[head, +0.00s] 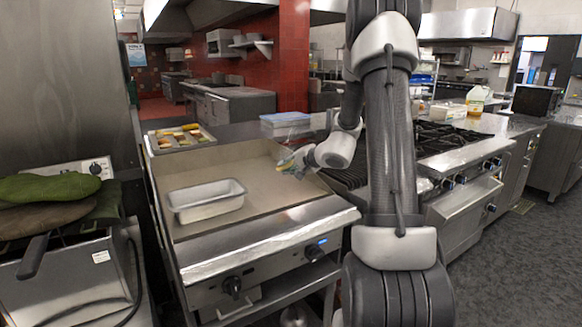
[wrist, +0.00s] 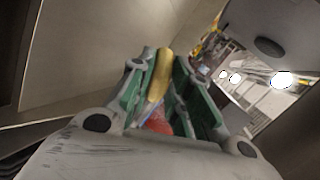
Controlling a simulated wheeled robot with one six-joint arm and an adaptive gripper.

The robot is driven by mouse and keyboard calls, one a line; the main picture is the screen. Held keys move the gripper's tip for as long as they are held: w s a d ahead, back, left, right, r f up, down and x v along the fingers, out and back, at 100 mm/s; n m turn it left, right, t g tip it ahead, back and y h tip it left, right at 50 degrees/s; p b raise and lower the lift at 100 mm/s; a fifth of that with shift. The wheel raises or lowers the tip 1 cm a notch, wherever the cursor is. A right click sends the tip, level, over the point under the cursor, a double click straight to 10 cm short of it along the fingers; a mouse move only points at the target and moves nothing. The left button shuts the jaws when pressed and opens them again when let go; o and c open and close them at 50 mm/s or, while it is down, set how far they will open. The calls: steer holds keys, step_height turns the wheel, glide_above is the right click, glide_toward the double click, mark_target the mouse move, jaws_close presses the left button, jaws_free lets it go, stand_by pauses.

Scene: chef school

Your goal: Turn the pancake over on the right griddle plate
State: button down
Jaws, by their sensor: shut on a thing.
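The griddle (head: 255,200) has a wide flat tan plate with raised back and side walls. My gripper (head: 287,165) is low over the back right part of the plate in the head view. In the wrist view its green-padded fingers (wrist: 170,85) are closed around a narrow yellow thing (wrist: 160,75) with red, white and blue parts below it. I cannot tell what this thing is or whether it touches the plate. No pancake can be made out in either view. My arm hides part of the area right of the griddle.
A metal loaf pan (head: 207,201) sits on the front left of the plate. A tray of food pieces (head: 180,138) and a blue-lidded container (head: 285,122) stand behind the griddle. A burner range (head: 450,140) is to the right.

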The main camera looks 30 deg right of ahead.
mark_target(284, 169)
steer(key=t, duration=0.1)
steer(key=w+f+t+h, duration=0.1)
steer(key=n+t, duration=0.1)
steer(key=shift+w+a+f, duration=0.2)
steer(key=shift+a+f, duration=0.05)
steer(key=shift+w+f+t+h, duration=0.2)
steer(key=shift+w+t, duration=0.1)
steer(key=shift+t, duration=0.25)
steer(key=shift+w+f+t+h, duration=0.15)
steer(key=shift+w+t+h, duration=0.1)
steer(key=shift+t, duration=0.3)
steer(key=shift+f, duration=1.9)
steer(key=c, duration=1.3)
jaws_free()
steer(key=shift+o, duration=0.2)
steer(key=shift+s+d+r, duration=0.1)
steer(key=shift+s+r, duration=0.05)
steer(key=shift+s, duration=2.35)
steer(key=shift+s+d+r, duration=0.1)
steer(key=shift+s, duration=2.35)
